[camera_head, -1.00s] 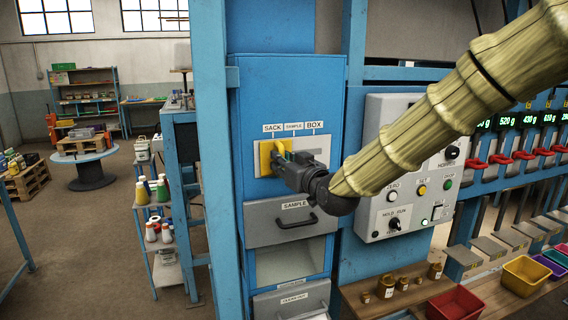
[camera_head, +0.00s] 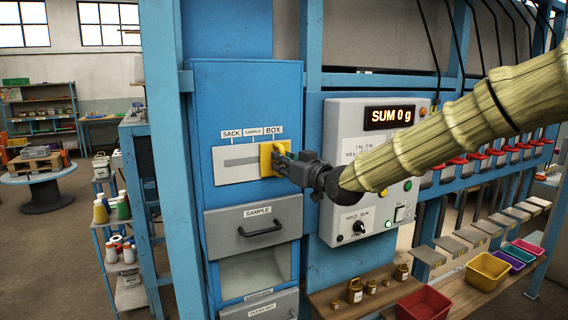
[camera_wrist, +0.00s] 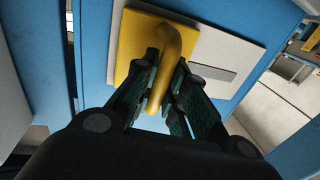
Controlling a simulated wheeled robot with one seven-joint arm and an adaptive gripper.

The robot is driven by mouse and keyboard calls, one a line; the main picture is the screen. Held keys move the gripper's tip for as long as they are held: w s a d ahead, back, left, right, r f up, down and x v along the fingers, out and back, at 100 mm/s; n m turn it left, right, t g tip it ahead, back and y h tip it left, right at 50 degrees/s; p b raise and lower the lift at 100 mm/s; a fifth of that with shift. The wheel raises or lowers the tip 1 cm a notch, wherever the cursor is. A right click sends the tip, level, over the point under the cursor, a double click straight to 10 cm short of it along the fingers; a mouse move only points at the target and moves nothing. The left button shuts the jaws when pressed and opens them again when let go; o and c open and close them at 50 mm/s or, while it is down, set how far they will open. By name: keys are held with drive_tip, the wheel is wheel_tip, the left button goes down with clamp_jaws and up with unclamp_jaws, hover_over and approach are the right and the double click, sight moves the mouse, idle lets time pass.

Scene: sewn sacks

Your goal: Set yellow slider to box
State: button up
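The yellow slider (camera_head: 267,160) sits at the right end of its white slotted plate (camera_head: 225,173), under the label BOX (camera_head: 273,130). The labels SACK (camera_head: 231,134) and SAMPLE are to the left, over the bare slot. My gripper (camera_head: 281,160) reaches the slider from the right. In the wrist view the slider's yellow plate (camera_wrist: 138,45) has a curved handle (camera_wrist: 172,62) standing out from it. My gripper's fingers (camera_wrist: 168,90) are on both sides of this handle and look closed on it.
The blue cabinet has a grey SAMPLE drawer (camera_head: 254,228) below the slider. A grey control box (camera_head: 345,130) with a SUM 0 g display (camera_head: 389,117) is to the right, behind my arm. Small jars (camera_head: 355,290) and a red bin (camera_head: 424,304) stand at lower right.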

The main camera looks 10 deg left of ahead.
drive_tip(key=o, duration=0.4)
drive_tip(key=shift+w+d, duration=0.15)
drive_tip(key=shift+d, duration=0.15)
drive_tip(key=shift+a, duration=0.15)
drive_tip(key=v, duration=1.2)
drive_tip(key=shift+f, duration=0.1)
